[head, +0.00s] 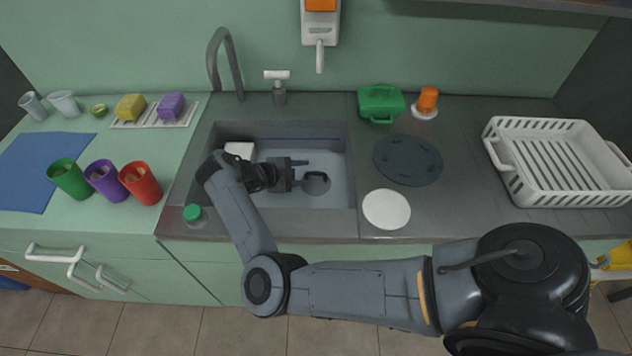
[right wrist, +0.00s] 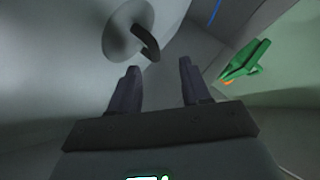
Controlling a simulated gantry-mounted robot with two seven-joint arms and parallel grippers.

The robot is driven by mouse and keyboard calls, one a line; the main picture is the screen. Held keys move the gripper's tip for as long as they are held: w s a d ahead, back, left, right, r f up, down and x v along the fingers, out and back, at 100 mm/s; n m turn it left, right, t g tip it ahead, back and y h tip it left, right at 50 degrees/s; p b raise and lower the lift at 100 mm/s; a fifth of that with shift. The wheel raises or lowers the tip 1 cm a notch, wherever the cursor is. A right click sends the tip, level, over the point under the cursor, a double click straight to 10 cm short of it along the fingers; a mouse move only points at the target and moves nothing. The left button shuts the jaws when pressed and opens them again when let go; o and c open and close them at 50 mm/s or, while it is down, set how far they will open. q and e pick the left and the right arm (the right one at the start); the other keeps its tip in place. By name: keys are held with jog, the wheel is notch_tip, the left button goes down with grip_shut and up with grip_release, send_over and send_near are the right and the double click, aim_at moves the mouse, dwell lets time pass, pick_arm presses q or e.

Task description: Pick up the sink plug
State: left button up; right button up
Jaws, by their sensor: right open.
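The sink plug (head: 317,187) is a grey disc with a dark raised handle, on the floor of the sink (head: 330,200). In the right wrist view the plug (right wrist: 120,30) and its curved dark handle (right wrist: 146,43) show just beyond my fingertips, a little left of centre. My right gripper (head: 303,174) is inside the sink, with its fingers pointing right towards the plug. In the right wrist view its two dark fingers (right wrist: 158,80) are apart with nothing between them. The handle is not between the fingers. My left gripper is out of view.
A white block (head: 239,149) sits in the sink's back left corner behind my wrist. A white plate (head: 386,209) and a green box (head: 381,103) are to the right.

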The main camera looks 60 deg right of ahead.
aim_at(313, 173)
jog(key=shift+s+d+f, duration=0.1)
jog(key=shift+d+f, duration=0.2)
jog(key=shift+f, duration=0.05)
jog(key=x, duration=0.1)
jog(key=b+x, duration=0.1)
jog(key=x, duration=0.1)
jog(key=shift+s+a+f+b, duration=0.1)
jog(key=shift+s+f+b, duration=0.05)
jog(key=shift+f+b, duration=0.15)
jog(key=shift+s+d+f, duration=0.2)
jog(key=shift+d, duration=0.3)
jog(key=c, duration=0.7)
jog(key=shift+w, duration=0.1)
grip_shut()
